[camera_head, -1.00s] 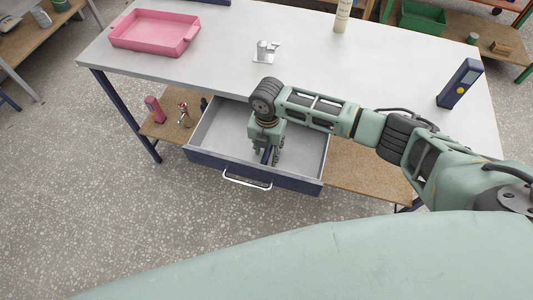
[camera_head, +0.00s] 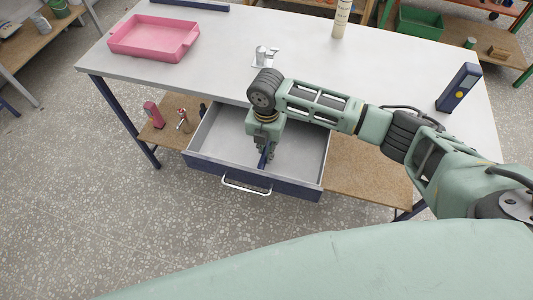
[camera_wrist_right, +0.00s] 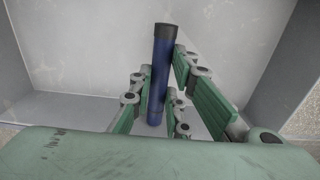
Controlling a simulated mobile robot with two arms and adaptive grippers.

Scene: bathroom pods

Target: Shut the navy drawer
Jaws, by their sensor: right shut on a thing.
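The navy drawer (camera_head: 290,190) is pulled out from under the grey-topped workbench. It has a navy front, a pale handle (camera_head: 246,186) and a light grey interior. My right gripper (camera_head: 266,158) is inside the open drawer, near its front wall. It is shut on a dark blue cylinder with a black end, seen in the head view as a narrow blue strip (camera_head: 264,157). In the right wrist view the blue cylinder (camera_wrist_right: 160,75) stands between the green finger pads, with the drawer's grey interior behind. My left gripper is not in view.
A pink tray (camera_head: 155,38), a metal fitting (camera_head: 265,56), a cream cylinder (camera_head: 341,18) and a navy upright device (camera_head: 458,88) stand on the bench. A wooden lower shelf (camera_head: 370,175) holds a red item (camera_head: 154,114) left of the drawer. The floor before the drawer is clear.

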